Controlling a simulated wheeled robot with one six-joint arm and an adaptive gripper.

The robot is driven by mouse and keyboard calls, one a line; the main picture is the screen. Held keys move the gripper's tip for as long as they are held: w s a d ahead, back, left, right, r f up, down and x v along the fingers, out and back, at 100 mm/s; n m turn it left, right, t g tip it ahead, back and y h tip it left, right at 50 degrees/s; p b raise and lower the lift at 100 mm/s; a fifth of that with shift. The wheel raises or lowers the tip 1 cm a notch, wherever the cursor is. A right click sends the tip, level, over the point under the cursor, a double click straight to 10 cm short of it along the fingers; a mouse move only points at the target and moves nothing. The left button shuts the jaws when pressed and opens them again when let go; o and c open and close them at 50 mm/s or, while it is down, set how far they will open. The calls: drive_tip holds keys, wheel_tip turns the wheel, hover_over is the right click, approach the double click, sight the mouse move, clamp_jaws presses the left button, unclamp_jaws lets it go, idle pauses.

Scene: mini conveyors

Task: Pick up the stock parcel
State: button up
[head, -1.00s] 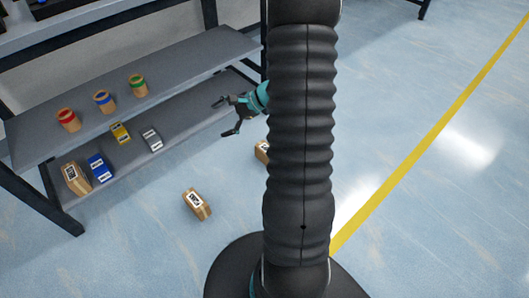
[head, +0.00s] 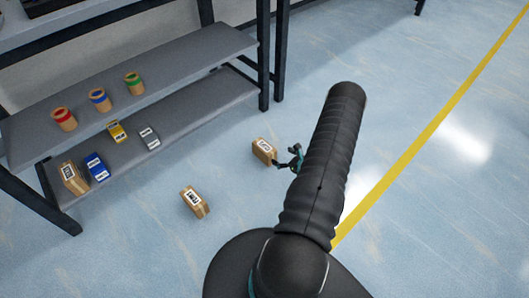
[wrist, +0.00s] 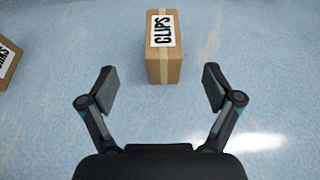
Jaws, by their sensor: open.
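Two cardboard parcels lie on the floor; no readable label says "stock", so I cannot tell which is the stock parcel. One parcel (head: 264,151) is right by my gripper (head: 286,158) in the head view. In the wrist view a brown parcel (wrist: 164,69) with a white label reading CLIPS stands just ahead, roughly centred between the fingers of my gripper (wrist: 160,82). The jaws are open and empty, and the parcel is beyond the fingertips. The other floor parcel (head: 195,203) lies nearer my base; a partly cut-off parcel (wrist: 6,62) shows at the wrist view's left edge.
A grey two-level shelf (head: 195,52) stands at the left on dark legs. Its upper level holds three rolls with coloured bands (head: 98,99). Its lower level holds a cardboard parcel (head: 75,180) and blue (head: 96,167), yellow (head: 117,131) and grey boxes (head: 149,138). The right floor is clear.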

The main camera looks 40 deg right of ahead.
approach(264, 146)
drive_tip(key=x, duration=0.4)
drive_tip(key=shift+w+a+f, duration=0.15)
drive_tip(key=shift+f, duration=0.2)
drive_tip(key=shift+x, duration=2.7)
drive_tip(key=shift+w+d+r, duration=0.1)
drive_tip(key=shift+d+r, duration=0.05)
drive_tip(key=shift+d, duration=0.1)
drive_tip(key=c, duration=1.4)
drive_tip(key=shift+c, duration=0.3)
drive_tip(key=shift+r, duration=0.15)
